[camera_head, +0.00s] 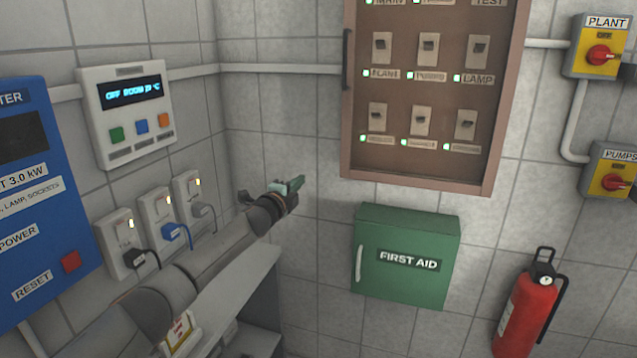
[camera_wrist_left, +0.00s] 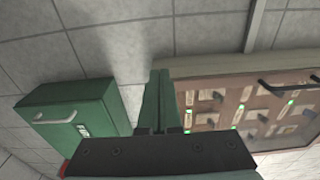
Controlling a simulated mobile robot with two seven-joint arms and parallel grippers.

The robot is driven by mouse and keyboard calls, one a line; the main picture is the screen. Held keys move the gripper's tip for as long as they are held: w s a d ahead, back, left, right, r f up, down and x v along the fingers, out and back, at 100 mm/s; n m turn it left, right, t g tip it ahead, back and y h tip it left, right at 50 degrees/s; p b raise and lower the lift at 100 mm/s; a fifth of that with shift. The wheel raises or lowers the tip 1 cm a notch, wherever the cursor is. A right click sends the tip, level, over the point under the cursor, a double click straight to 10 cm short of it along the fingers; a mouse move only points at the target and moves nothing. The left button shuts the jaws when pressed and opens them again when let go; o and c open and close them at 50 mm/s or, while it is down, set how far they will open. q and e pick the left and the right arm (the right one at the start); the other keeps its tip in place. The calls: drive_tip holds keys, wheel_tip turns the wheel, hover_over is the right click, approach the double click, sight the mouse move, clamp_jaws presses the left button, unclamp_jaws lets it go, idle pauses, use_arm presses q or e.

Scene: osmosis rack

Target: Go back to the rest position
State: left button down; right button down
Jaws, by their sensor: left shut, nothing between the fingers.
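My left arm reaches in from the lower left in the head view, and its gripper (camera_head: 291,186) is in front of the tiled wall near the room corner. Its green fingers are shut with nothing between them. In the left wrist view the shut fingers (camera_wrist_left: 158,100) point away from the camera, between the green first aid box (camera_wrist_left: 75,118) and the brown switch panel (camera_wrist_left: 250,108). The gripper appears apart from both. My right gripper is not in view.
The first aid box (camera_head: 407,258) hangs below the brown switch panel (camera_head: 430,170). A thermostat (camera_head: 127,114), several plugged sockets (camera_head: 155,218) and a blue meter box (camera_head: 40,190) are on the left wall. A fire extinguisher (camera_head: 528,310) and yellow switches (camera_head: 598,50) are at right. A shelf (camera_head: 235,290) is below the arm.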

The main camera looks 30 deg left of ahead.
use_arm(q)
drive_tip(key=s+d+f+n+g+h, duration=0.1)
drive_tip(key=s+d+f, duration=0.4)
drive_tip(key=d+f, duration=0.3)
drive_tip(key=s+d+f+n+g+h, duration=0.2)
drive_tip(key=s+d+f, duration=0.35)
drive_tip(key=f, duration=0.45)
drive_tip(key=s+d+f+n+g+h, duration=0.1)
drive_tip(key=s+d+f, duration=0.3)
drive_tip(key=d+f, duration=0.45)
drive_tip(key=s+d+f+n+g+h, duration=0.1)
drive_tip(key=s+d+f+n, duration=0.2)
drive_tip(key=s+f, duration=0.35)
drive_tip(key=s+d+f+n+g, duration=0.1)
drive_tip(key=s+d+f+n, duration=0.15)
drive_tip(key=s, duration=0.75)
drive_tip(key=s+f+n+g, duration=0.2)
drive_tip(key=s+n, duration=0.3)
drive_tip(key=s, duration=1)
drive_tip(key=shift+s+d+f, duration=0.15)
drive_tip(key=shift+d+f, duration=0.15)
drive_tip(key=shift+d, duration=0.05)
